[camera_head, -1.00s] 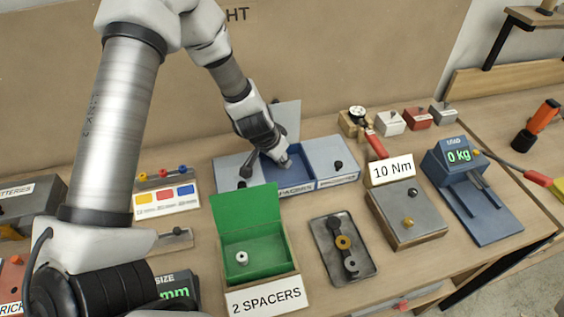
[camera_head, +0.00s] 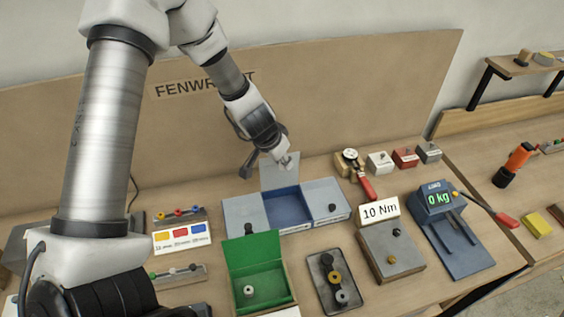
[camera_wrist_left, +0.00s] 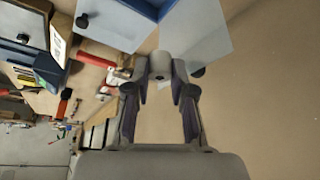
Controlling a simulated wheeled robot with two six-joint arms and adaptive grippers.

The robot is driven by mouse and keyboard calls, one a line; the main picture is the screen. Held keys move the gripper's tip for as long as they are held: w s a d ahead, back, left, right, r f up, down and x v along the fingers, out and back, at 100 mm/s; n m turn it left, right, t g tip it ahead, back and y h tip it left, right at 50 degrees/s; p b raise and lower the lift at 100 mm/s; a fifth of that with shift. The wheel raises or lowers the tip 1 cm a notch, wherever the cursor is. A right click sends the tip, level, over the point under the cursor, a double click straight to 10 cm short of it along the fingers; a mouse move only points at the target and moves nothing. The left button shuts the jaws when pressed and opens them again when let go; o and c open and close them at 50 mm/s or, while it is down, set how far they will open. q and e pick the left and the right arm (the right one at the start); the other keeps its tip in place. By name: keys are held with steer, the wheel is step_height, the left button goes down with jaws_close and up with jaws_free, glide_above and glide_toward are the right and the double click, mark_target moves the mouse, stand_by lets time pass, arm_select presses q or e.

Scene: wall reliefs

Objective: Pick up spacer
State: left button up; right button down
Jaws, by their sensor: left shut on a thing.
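My left gripper (camera_head: 286,161) is above the blue-lined open compartment (camera_head: 290,208) of the grey case, in front of its raised lid (camera_head: 279,172). In the left wrist view, the gripper (camera_wrist_left: 161,82) is shut on a small grey cylindrical spacer (camera_wrist_left: 160,64) at its fingertips. Another small pale spacer (camera_head: 249,291) stands in the open green box (camera_head: 275,284) at the front. My right gripper is not in view.
A dark tray (camera_head: 323,292) with several round parts lies right of the green box. A 10 Nm block (camera_head: 407,262) and a blue scale reading 0 kg (camera_head: 465,250) stand further right. A toggle clamp (camera_head: 364,185) and small blocks (camera_head: 405,158) are behind. A tall backboard (camera_head: 350,110) closes the rear.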

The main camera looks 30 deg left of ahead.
arm_select(q)
step_height(320, 180, up, 11)
steer(key=shift+f+n, duration=0.15)
steer(key=shift+n, duration=0.15)
